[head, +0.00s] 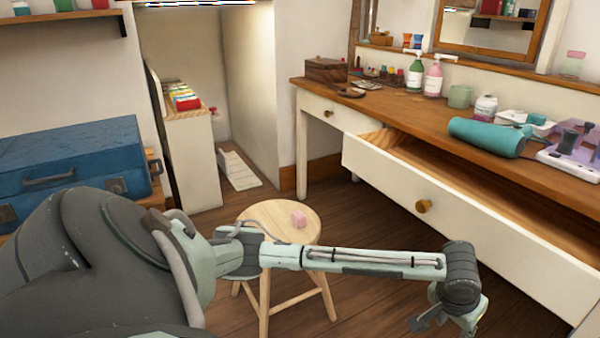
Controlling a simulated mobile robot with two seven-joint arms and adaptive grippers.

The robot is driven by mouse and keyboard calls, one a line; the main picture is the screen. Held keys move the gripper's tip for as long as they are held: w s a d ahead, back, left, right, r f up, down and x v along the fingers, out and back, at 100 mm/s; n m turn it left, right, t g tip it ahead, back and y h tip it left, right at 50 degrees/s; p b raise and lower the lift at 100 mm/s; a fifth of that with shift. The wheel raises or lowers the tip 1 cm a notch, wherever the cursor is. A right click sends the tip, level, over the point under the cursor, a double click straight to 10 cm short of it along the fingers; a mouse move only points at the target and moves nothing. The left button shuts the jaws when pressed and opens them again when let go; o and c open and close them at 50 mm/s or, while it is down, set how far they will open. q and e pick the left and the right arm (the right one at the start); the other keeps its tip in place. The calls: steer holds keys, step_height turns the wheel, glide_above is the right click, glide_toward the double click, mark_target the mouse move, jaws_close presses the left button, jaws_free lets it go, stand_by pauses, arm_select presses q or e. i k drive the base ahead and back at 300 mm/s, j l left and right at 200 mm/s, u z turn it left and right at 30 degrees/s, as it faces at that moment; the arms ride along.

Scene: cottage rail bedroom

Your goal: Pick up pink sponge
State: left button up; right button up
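The pink sponge (299,219) is a small pink block lying on the seat of a round wooden stool (262,217), toward its right side. My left arm crosses in front of the stool and covers its front edge, but the sponge shows clear above the arm. My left gripper (446,324) is at the lower right of the head view, well to the right of the stool and apart from the sponge. Its fingers look spread, with nothing seen between them; their lower ends are near the picture's bottom edge. My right gripper is not in view.
A wooden-topped dresser (403,106) runs along the right, with its white drawer (385,178) pulled out near my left gripper. A blue suitcase (70,170) stands at left. Bare wooden floor (372,225) lies between stool and drawer.

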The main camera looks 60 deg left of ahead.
mark_target(299, 219)
steer(key=j, duration=1)
steer(key=k+j+z, duration=0.1)
steer(key=j, duration=1.8)
steer(key=k, duration=0.05)
